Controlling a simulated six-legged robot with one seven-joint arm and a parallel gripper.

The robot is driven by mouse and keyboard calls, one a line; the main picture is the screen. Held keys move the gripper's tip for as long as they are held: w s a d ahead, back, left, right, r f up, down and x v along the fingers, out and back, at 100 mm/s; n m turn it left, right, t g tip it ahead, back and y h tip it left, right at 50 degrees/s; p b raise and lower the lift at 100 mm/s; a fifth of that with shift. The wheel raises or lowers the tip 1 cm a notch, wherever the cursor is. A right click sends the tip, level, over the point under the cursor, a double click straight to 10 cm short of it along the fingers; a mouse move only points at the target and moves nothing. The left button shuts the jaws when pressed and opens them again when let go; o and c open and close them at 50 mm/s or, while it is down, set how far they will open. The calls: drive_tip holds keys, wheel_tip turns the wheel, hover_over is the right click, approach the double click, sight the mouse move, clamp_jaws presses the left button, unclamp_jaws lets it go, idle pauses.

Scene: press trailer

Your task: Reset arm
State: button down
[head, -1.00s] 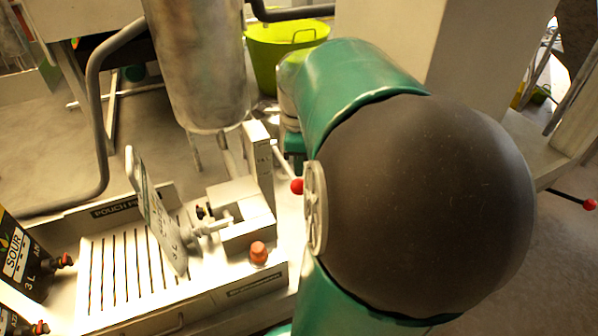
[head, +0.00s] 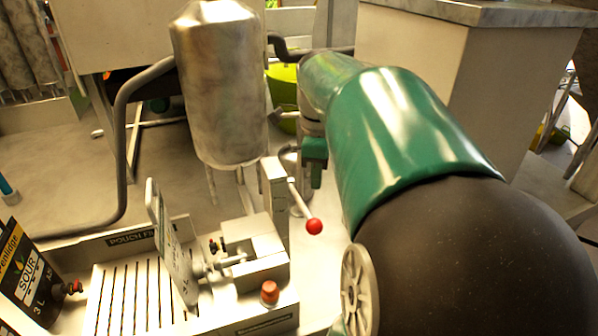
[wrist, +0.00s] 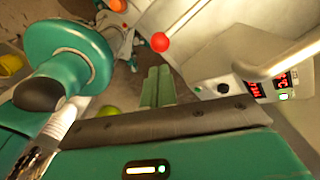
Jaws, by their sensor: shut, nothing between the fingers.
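My arm reaches from the lower right of the head view towards the middle. My gripper (head: 316,182) hangs at its far end, green and small, behind the red-balled lever (head: 314,227) in the picture. In the wrist view my gripper (wrist: 158,88) shows as two green fingers lying side by side, shut, with nothing held. The lever's red ball (wrist: 160,42) is close by the fingertips in that view; I see no contact.
The pouch filler (head: 255,265) has a slotted tray and an orange knob (head: 270,292). A metal tank (head: 218,90) hangs left of my gripper. A sour pouch box (head: 30,275) stands at left. A box with red digits (wrist: 240,75) is right of the fingers. A green tub (head: 284,85) stands behind.

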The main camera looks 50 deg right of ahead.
idle(0.3)
drive_tip(key=w+a+f+n+t, duration=0.1)
drive_tip(key=a+f+n+t, duration=0.1)
drive_tip(key=a+n, duration=1.3)
drive_tip(key=w+a+f+n+t, duration=0.1)
drive_tip(key=a+f+n+t, duration=0.2)
drive_tip(key=a+n, duration=1.2)
drive_tip(key=shift+w+t, duration=0.3)
drive_tip(key=shift+d, duration=0.15)
